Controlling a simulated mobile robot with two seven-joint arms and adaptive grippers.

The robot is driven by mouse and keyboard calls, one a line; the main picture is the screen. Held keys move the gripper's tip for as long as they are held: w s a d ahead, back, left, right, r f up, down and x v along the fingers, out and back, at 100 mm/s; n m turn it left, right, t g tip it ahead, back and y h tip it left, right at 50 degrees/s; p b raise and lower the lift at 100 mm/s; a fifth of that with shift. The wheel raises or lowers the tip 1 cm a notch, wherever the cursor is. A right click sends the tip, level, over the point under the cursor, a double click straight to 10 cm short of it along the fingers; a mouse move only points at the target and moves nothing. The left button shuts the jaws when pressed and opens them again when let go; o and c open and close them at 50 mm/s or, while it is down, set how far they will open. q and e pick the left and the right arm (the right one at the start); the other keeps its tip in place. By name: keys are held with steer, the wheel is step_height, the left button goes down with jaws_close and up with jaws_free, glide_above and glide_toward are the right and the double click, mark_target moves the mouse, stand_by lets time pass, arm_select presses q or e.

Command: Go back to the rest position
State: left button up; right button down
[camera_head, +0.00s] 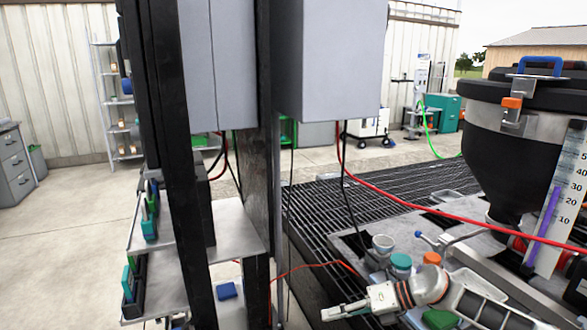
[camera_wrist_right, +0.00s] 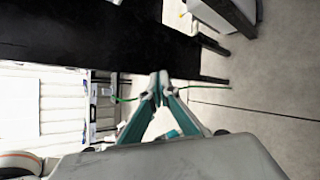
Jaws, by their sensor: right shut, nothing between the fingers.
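My right gripper (camera_head: 328,313) reaches in from the lower right of the head view and points left, near the front edge of the grey bench. In the right wrist view its two teal-sided fingers (camera_wrist_right: 160,82) meet at the tips, shut with nothing between them. A dark post or beam (camera_wrist_right: 90,45) lies behind the fingertips there; the gap to it is hard to judge. My left gripper is in neither view.
Black uprights (camera_head: 185,200) with grey boxes (camera_head: 330,60) and shelves (camera_head: 225,230) stand left of the gripper. Teal-lidded (camera_head: 401,261) and orange-lidded (camera_head: 432,258) containers sit just behind the arm. A red hose (camera_head: 440,215) crosses towards a black hopper (camera_head: 510,160). Open floor (camera_head: 60,240) lies far left.

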steer(key=s+a+m+t+y, duration=0.4)
steer(key=s+a+m+t, duration=0.45)
steer(key=m, duration=0.55)
steer(key=s+d+f+m+h+p, duration=0.2)
steer(key=s+d+f+m+h, duration=1.1)
steer(key=s+d+f+m, duration=0.6)
steer(key=s+m, duration=0.2)
steer(key=m, duration=0.1)
steer(key=shift+s, duration=0.25)
